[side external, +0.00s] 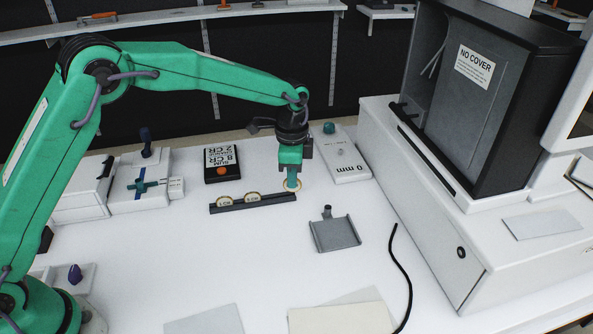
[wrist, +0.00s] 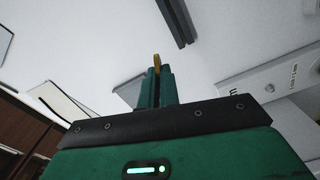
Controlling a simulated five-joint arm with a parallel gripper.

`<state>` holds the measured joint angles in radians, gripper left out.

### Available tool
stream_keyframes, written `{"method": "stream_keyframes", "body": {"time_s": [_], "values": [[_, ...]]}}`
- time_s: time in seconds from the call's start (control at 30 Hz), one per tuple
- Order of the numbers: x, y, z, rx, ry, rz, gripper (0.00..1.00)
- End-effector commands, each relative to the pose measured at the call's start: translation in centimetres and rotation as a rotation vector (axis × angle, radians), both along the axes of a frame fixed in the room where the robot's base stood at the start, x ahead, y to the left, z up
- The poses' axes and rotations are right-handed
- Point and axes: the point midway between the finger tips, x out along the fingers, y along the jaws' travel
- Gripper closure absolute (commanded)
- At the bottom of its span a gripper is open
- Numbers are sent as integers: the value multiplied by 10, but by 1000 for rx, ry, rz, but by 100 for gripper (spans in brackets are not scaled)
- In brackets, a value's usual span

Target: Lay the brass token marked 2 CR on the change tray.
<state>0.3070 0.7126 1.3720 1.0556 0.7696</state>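My gripper (side external: 292,184) points down at the right end of a dark slotted rack (side external: 240,205). A grey tray (side external: 334,240) with raised sides, apparently the change tray, lies empty to the right.
The table between rack and tray is clear.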

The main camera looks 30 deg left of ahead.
Motion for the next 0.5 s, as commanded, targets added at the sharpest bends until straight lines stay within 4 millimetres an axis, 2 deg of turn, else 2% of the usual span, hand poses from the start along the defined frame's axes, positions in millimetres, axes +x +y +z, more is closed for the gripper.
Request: {"method": "stream_keyframes", "body": {"time_s": [0.1, 0.5], "values": [[-12, -31, 8, -1, -3, -179, 100], [-68, -126, 35, 0, -7, -829, 100]]}}
